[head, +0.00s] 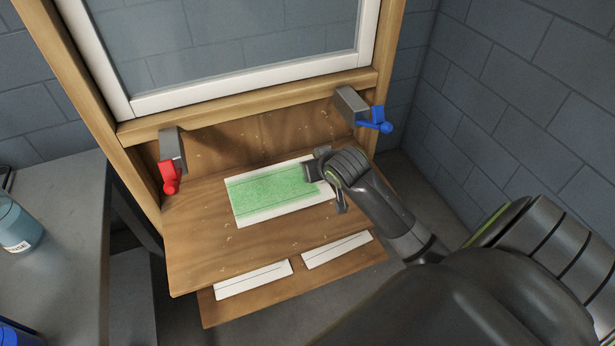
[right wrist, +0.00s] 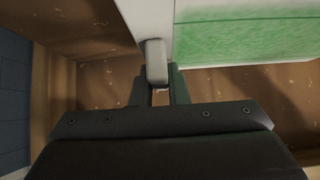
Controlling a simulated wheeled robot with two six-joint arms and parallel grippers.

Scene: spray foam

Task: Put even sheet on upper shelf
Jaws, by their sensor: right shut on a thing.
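A white sheet (head: 284,216) with a broad green foam band (head: 270,190) and thin dark lines shows over the middle of the upper wooden shelf (head: 200,235). My right gripper (head: 322,176) is shut on the sheet's right edge. In the right wrist view the sheet (right wrist: 147,18) reaches from the fingers (right wrist: 160,75) to the upper right. I cannot tell whether the sheet rests on the shelf or is held just above it. My left gripper is not in view.
A lower shelf (head: 240,310) bears two white strips (head: 253,279) (head: 337,249). A red-handled clamp (head: 168,176) and a blue-handled clamp (head: 375,122) hang under the window frame. A grey table (head: 50,240) with a bottle (head: 18,226) stands at left. Pale crumbs dot the wood.

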